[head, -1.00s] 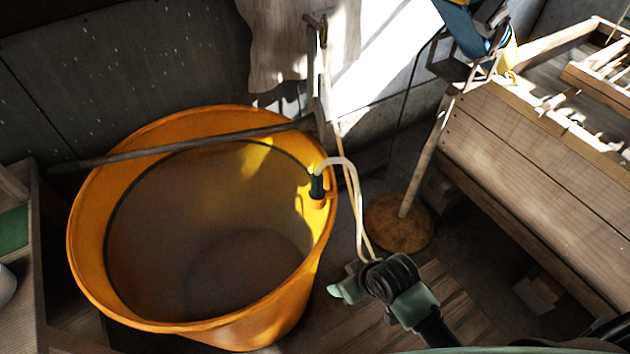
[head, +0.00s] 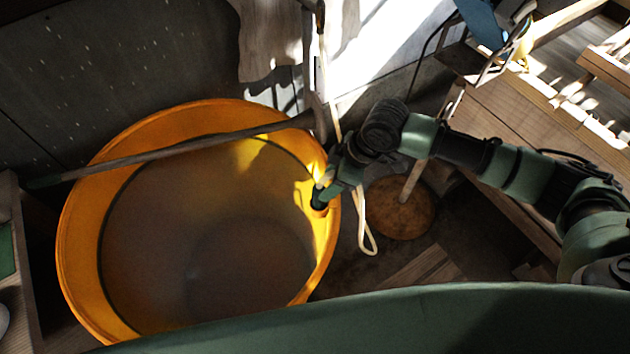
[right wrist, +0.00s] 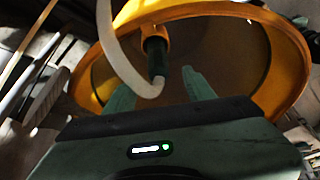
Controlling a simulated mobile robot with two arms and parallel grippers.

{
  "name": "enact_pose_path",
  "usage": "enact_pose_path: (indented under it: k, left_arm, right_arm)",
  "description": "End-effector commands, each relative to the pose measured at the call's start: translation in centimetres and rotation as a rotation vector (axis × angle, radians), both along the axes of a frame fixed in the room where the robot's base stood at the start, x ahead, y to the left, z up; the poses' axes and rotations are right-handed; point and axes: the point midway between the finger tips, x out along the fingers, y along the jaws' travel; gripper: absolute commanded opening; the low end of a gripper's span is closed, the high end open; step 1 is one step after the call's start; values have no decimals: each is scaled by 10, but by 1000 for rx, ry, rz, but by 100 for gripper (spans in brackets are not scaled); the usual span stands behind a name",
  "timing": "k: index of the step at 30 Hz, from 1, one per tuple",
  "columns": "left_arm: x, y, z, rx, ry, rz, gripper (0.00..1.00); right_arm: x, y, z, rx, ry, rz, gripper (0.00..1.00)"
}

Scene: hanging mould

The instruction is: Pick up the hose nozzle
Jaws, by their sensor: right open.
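The hose nozzle (head: 317,197) is a dark, slim piece upright in an orange holder on the right rim of the tub (head: 85,215). In the right wrist view the nozzle (right wrist: 154,50) shows with the pale hose (right wrist: 112,45) curving from its near end. My right gripper (head: 328,190) is at the holder, close to the nozzle, and partly hides it. In the right wrist view the green fingers (right wrist: 158,78) are apart, one on each side of the nozzle, with no clear contact. My left gripper is not in view.
A long-handled tool (head: 180,152) lies across the tub. A round rusty base with a pole (head: 400,210) stands right of it, and a wooden bench (head: 490,105) is at the right. The hose's loop (head: 370,240) hangs beside the tub. A wall closes the back.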

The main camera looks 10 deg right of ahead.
Motion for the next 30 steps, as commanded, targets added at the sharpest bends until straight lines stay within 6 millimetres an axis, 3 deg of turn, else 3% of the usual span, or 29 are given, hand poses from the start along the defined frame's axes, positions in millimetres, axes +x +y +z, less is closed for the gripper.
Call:
enact_pose_path:
  k: [7,16,21,28,30]
  left_arm:
    - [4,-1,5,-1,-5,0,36]
    - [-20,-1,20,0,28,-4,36]
    - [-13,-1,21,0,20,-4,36]
    - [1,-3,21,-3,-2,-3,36]
    - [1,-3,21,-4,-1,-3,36]
  right_arm:
    - [3,6,-17,-1,5,2,54]
    - [9,17,-54,-1,3,0,54]
    - [12,23,-71,-3,1,1,54]
    - [12,23,-72,-2,-1,1,54]
    - [12,23,-72,-2,0,1,37]
